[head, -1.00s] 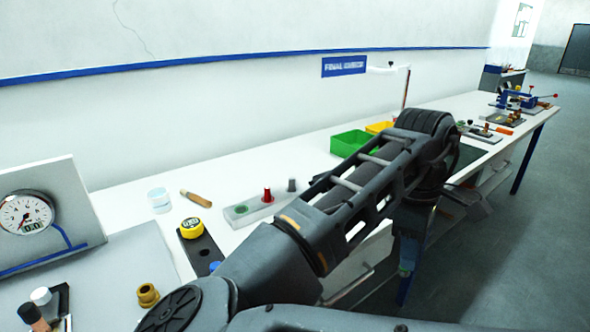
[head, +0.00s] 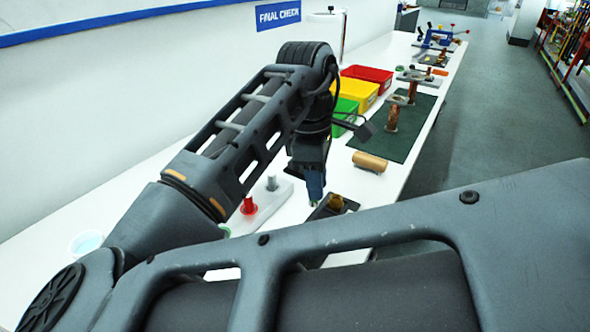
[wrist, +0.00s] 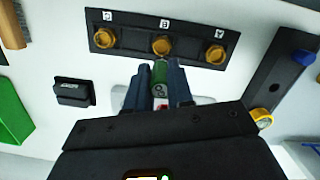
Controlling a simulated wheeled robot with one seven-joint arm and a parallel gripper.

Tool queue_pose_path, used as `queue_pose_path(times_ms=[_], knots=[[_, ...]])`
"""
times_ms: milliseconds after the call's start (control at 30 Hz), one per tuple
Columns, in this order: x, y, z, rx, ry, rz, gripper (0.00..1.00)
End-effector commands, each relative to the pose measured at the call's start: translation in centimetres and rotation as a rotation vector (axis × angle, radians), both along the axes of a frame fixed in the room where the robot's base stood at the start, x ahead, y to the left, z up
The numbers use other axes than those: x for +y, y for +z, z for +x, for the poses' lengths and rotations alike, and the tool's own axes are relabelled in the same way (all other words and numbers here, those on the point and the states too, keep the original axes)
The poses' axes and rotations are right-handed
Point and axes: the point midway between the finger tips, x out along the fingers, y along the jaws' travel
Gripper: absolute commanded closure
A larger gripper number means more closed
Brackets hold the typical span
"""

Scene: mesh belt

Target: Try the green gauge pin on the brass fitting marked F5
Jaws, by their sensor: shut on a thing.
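My gripper (head: 315,188) is shut on the green gauge pin (wrist: 160,72), which stands out between its fingers in the wrist view. In that view a black rack (wrist: 132,40) lies beyond the pin tip with three brass fittings, a left one (wrist: 104,38), a middle one (wrist: 161,45) and a right one (wrist: 215,54). In the head view the rack is partly hidden by my arm; one brass fitting (head: 336,202) shows beside my gripper.
A pin block (head: 272,203) holds a red pin (head: 249,205) and a grey pin (head: 271,183). Green (head: 345,113), yellow (head: 357,96) and red (head: 370,78) bins stand behind. A brown cylinder (head: 370,161) lies near the green mat (head: 420,120).

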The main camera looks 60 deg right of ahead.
Motion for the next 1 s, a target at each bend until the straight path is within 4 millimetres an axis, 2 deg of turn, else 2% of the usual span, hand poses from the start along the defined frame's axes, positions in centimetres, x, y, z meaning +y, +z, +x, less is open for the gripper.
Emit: queue_pose_path(times_ms=[533,1000], knots=[[-0.1,-0.2,-0.3,0.004,0.000,-0.003,1.00],[-0.1,-4.0,-0.2,0.004,0.001,0.000,1.00]])
